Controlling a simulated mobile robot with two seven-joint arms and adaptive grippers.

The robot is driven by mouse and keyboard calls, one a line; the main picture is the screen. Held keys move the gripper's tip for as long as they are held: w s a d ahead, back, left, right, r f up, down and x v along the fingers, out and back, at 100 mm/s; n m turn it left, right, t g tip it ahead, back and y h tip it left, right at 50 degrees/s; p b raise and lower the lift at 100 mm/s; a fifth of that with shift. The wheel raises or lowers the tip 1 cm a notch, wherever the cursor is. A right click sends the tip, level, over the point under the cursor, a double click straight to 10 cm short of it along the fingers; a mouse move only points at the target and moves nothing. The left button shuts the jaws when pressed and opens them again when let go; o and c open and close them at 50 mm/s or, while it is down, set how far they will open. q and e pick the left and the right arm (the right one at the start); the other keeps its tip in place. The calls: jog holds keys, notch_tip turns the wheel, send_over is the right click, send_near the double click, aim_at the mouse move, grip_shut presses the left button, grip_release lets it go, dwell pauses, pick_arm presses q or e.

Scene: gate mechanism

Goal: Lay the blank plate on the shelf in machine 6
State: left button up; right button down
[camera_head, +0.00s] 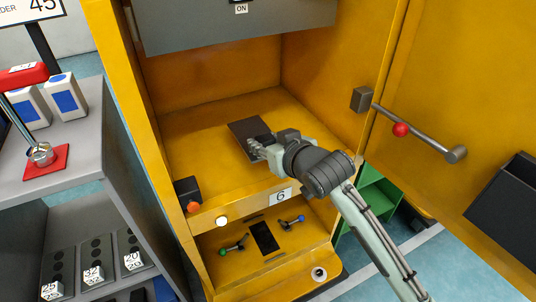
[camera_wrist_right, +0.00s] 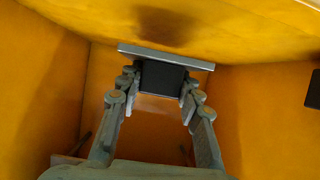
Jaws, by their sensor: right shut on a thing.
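Machine 6 is the yellow cabinet with the 6 label (camera_head: 280,196) on its front. Its upper compartment is open and has a flat yellow shelf floor (camera_head: 197,155). The dark grey blank plate (camera_head: 244,130) is inside, over this floor; I cannot tell whether it touches. My right gripper (camera_head: 262,147) reaches in from the right and is shut at the plate's near right side. In the wrist view the plate (camera_wrist_right: 190,62) shows nearly edge-on, with a dark block (camera_wrist_right: 162,79) between the fingertips of my right gripper (camera_wrist_right: 158,82). My left gripper is out of view.
The open yellow door (camera_head: 455,100) stands at right with a red-knobbed handle (camera_head: 400,130). A grey panel (camera_head: 235,28) hangs above the opening. Buttons (camera_head: 222,220) and small levers (camera_head: 292,222) sit on the front below. A grey rack (camera_head: 75,150) stands left.

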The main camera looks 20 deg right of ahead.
jog(key=shift+w+d, duration=0.1)
jog(key=shift+d, duration=0.2)
jog(key=shift+f, duration=2.1)
jog(key=shift+f, duration=0.15)
jog(key=c, duration=1)
grip_release()
jog(key=v, duration=1.2)
jog(key=shift+d, duration=0.1)
